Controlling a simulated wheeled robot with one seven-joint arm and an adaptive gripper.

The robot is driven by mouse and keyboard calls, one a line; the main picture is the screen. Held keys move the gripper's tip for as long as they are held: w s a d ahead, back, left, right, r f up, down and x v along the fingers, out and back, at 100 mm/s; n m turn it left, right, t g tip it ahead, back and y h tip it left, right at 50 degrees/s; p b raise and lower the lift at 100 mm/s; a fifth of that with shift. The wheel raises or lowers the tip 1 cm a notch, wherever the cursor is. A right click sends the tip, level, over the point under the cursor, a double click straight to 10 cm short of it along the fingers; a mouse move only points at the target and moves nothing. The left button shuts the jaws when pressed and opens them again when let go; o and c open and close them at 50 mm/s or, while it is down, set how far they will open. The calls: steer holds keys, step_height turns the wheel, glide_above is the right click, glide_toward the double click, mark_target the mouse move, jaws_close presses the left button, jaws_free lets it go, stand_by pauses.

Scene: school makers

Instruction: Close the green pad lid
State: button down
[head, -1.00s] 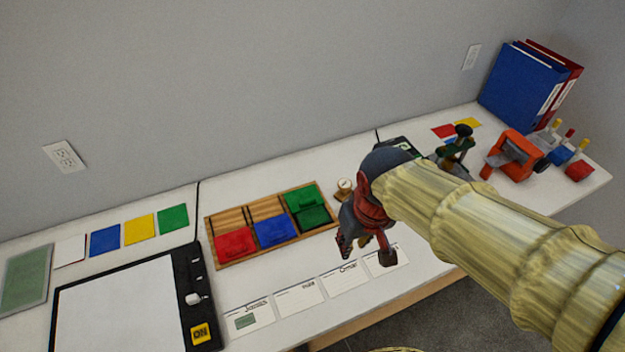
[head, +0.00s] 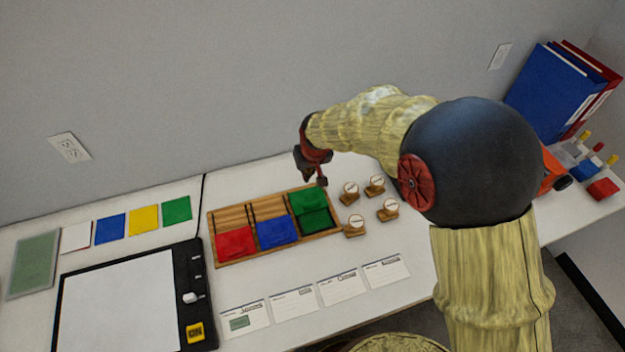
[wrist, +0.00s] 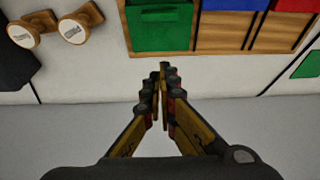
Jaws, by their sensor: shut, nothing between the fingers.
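The green pad (head: 318,221) sits at the right end of a wooden tray (head: 221,220). Its green lid (head: 307,200) is open, laid back over the rear part of the tray behind the pad. My gripper (head: 315,181) is shut and empty, just behind and above the lid's back edge. In the wrist view its fingertips (wrist: 164,70) are together, apart from the lid.
A red pad (head: 235,242) and a blue pad (head: 275,232) share the tray; the spaces behind them are bare. Several wooden stamps (head: 355,226) stand to the right. Labelled cards (head: 341,286) lie in front. A black-framed board (head: 120,300) is at left. The wall is close behind.

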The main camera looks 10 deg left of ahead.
steer(key=b, duration=0.2)
glide_above(306, 192)
steer(key=f, duration=0.8)
steer(key=shift+w+f, duration=0.25)
steer(key=shift+s+f, duration=0.1)
steer(key=shift+s, duration=0.05)
steer(key=shift+s+d+b, duration=0.25)
steer(key=shift+s+d, duration=0.15)
steer(key=shift+s, duration=0.45)
steer(key=shift+s+d+b, duration=0.25)
steer(key=shift+s+d, duration=0.15)
steer(key=shift+s, duration=0.4)
steer(key=s+d, duration=0.1)
steer(key=s, duration=0.1)
steer(key=s+d, duration=0.1)
steer(key=s, duration=0.1)
steer(key=s+d+p, duration=0.1)
steer(key=s, duration=0.2)
steer(key=shift+d, duration=0.15)
steer(key=shift+s+d, duration=0.25)
steer(key=shift+s, duration=0.1)
